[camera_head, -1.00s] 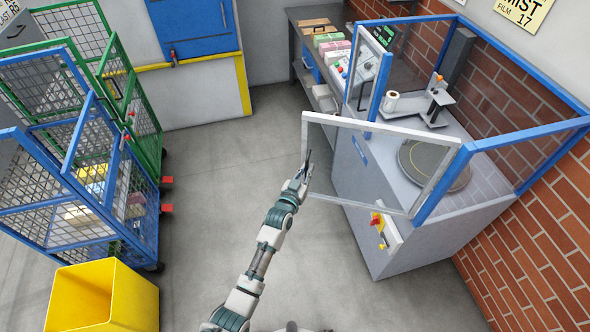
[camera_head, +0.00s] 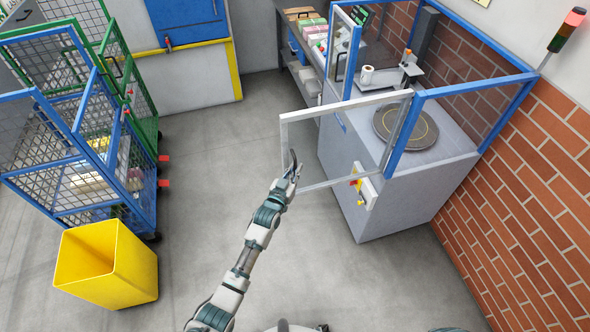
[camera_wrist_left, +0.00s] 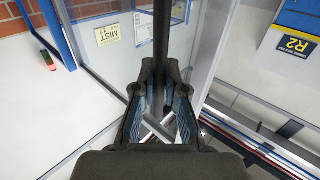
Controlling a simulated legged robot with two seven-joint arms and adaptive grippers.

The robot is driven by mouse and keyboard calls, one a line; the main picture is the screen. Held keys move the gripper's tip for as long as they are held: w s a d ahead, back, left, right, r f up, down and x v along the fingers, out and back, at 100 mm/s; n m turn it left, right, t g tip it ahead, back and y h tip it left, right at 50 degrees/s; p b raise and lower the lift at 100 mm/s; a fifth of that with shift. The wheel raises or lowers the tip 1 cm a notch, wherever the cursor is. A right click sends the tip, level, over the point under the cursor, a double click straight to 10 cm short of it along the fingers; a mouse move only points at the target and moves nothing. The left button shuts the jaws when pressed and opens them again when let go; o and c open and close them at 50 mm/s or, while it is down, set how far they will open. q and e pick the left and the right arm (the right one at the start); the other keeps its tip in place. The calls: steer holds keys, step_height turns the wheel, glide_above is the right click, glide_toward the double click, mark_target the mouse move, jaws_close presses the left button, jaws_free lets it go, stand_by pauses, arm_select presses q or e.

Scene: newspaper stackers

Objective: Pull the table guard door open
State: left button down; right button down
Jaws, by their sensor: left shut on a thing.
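The guard door (camera_head: 345,105) is a white frame with a clear panel. It is hinged at the blue post (camera_head: 404,133) of the table guard and stands swung outward, away from the round turntable (camera_head: 405,127). My left gripper (camera_head: 293,168) is at the free edge of the door. In the left wrist view its fingers (camera_wrist_left: 160,105) are shut on a dark upright bar, the door handle (camera_wrist_left: 161,45). Part of the handle is hidden between the fingers. My right gripper is not in view.
The grey machine cabinet (camera_head: 375,215) stands right of the door, with a red and yellow switch (camera_head: 357,184) on it. A yellow bin (camera_head: 105,270) and blue mesh cart (camera_head: 60,190) stand at left. The floor between is clear.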

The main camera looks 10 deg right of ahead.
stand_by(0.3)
arm_select(q)
steer(key=c, duration=1.2)
jaws_free()
steer(key=shift+d, duration=0.1)
steer(key=v, duration=1.2)
steer(key=shift+f, duration=0.1)
